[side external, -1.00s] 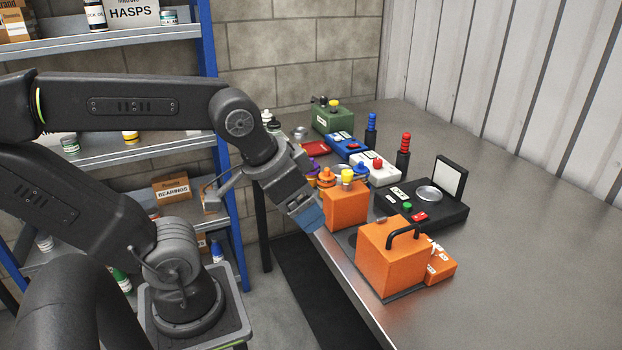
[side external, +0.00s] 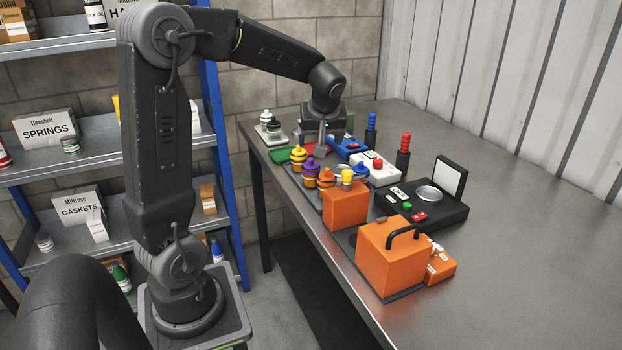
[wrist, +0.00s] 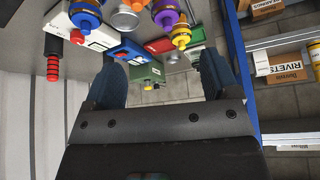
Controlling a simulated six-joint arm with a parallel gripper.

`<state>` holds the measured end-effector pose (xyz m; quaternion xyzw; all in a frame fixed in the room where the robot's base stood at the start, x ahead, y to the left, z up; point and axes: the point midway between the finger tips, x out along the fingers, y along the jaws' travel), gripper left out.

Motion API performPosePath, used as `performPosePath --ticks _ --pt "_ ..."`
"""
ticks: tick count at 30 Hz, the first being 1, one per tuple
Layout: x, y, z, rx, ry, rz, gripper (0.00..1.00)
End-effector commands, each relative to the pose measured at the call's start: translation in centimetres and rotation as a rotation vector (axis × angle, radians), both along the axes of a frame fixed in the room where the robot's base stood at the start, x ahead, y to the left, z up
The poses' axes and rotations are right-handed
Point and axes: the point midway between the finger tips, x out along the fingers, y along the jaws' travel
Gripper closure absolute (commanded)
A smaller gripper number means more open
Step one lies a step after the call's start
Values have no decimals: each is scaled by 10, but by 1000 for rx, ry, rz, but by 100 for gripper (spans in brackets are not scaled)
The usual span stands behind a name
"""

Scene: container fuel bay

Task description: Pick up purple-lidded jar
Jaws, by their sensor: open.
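The purple-lidded jar (side external: 310,168) stands upright in a row of jars near the table's left edge in the side view. It has a dark-banded orange body. It also shows at the top of the wrist view (wrist: 166,17), beyond my fingertips and not between them. My gripper (side external: 334,143) is open and empty, pointing down over the table, behind and slightly right of the jar. In the wrist view my gripper (wrist: 162,62) has its two blue fingers spread wide apart.
A yellow-lidded jar (side external: 298,155) and an orange-lidded jar (side external: 326,178) flank the purple-lidded one closely. An orange box (side external: 346,207) stands in front. A blue device (side external: 346,148) and a white device (side external: 376,172) lie to the right. The table's right side is clear.

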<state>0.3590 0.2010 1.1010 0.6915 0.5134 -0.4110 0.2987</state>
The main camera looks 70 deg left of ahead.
Motion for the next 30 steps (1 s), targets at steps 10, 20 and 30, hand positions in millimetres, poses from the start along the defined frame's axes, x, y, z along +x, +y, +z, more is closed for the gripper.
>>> performPosePath --ticks 10,20,30 --pt "7 41 -34 12 -8 107 19" --pt "12 66 -81 13 -11 105 19" --pt "16 82 -111 11 -8 104 19"
